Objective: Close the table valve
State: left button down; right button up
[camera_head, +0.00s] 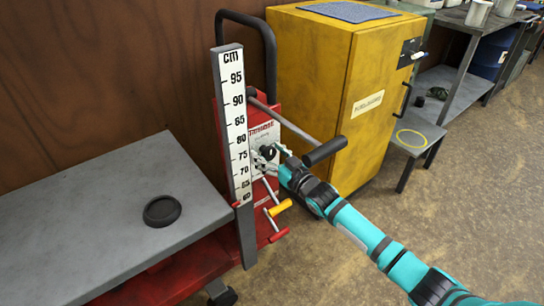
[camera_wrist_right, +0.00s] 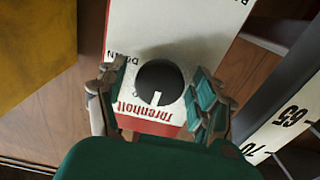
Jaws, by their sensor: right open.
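The table valve is a black round knob (camera_wrist_right: 159,84) with a white pointer mark, on a white panel (camera_wrist_right: 185,25) with red lettering and a partly visible DOWN label. In the right wrist view the panel appears upside down, and the pointer points toward the red lettering. In the head view the knob (camera_head: 268,151) sits on the red lift column. My right gripper (camera_head: 270,160) is at the panel. In the wrist view its open fingers (camera_wrist_right: 156,90) stand on either side of the knob; I cannot tell whether they touch it. My left gripper is not in view.
A cm scale post (camera_head: 235,120) stands left of the panel. A black-gripped handle bar (camera_head: 325,151) juts out above my right gripper, and a yellow-gripped lever (camera_head: 278,208) below. The grey lift table (camera_head: 90,215) holds a black disc (camera_head: 162,210). A yellow cabinet (camera_head: 320,80) stands behind.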

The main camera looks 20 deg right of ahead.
jog(key=v, duration=1.2)
